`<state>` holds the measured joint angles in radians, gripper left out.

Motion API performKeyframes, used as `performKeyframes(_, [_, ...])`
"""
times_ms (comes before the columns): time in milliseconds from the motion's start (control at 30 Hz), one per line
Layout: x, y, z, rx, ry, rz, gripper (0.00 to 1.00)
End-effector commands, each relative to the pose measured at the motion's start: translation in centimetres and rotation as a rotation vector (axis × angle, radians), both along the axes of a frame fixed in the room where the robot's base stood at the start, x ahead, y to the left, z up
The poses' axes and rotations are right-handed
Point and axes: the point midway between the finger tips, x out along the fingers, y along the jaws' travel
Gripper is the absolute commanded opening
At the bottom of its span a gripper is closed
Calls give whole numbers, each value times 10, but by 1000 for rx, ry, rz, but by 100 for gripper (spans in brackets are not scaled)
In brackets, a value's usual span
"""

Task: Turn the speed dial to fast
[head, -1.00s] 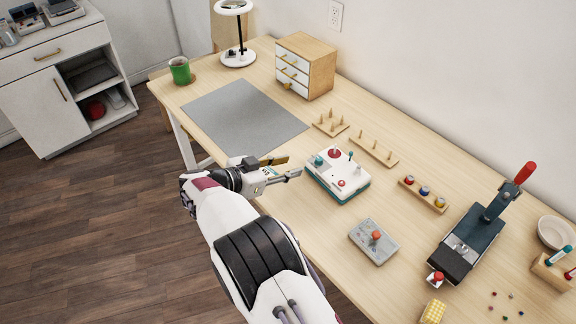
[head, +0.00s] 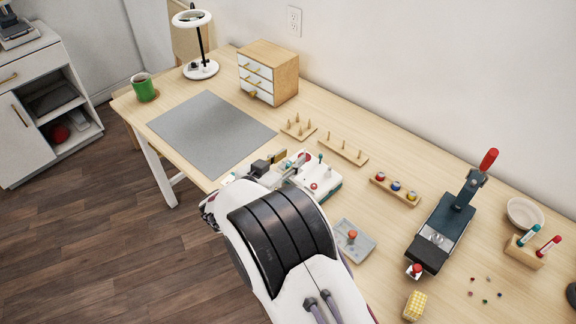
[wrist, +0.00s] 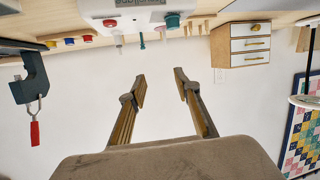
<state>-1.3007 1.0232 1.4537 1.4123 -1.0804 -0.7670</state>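The small white machine with a teal base (head: 326,181) stands on the table, its left part hidden behind my gripper in the head view. It carries a red knob (head: 313,186) and a thin teal-topped peg (head: 320,158). The upside-down wrist view shows the machine's white body (wrist: 138,14) at the top edge, with a red knob (wrist: 109,22) and a teal knob (wrist: 172,20). Any dial markings are unreadable. My gripper (head: 288,162) is at the machine's left side in the head view. In the wrist view its fingers (wrist: 162,82) are apart, with nothing between them.
Peg racks (head: 343,152) and a bobbin rack (head: 395,190) are behind and right. A dark press with a red handle (head: 447,225) is farther right. The grey mat (head: 212,132) is clear.

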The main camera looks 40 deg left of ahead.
Motion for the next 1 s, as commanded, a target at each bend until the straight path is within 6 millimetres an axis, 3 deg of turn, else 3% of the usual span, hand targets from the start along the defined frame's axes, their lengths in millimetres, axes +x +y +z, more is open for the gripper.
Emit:
performKeyframes(367, [-28,0,-45,-4,94,214,32])
performKeyframes(1000, [-30,6,-49,43,121,217,32])
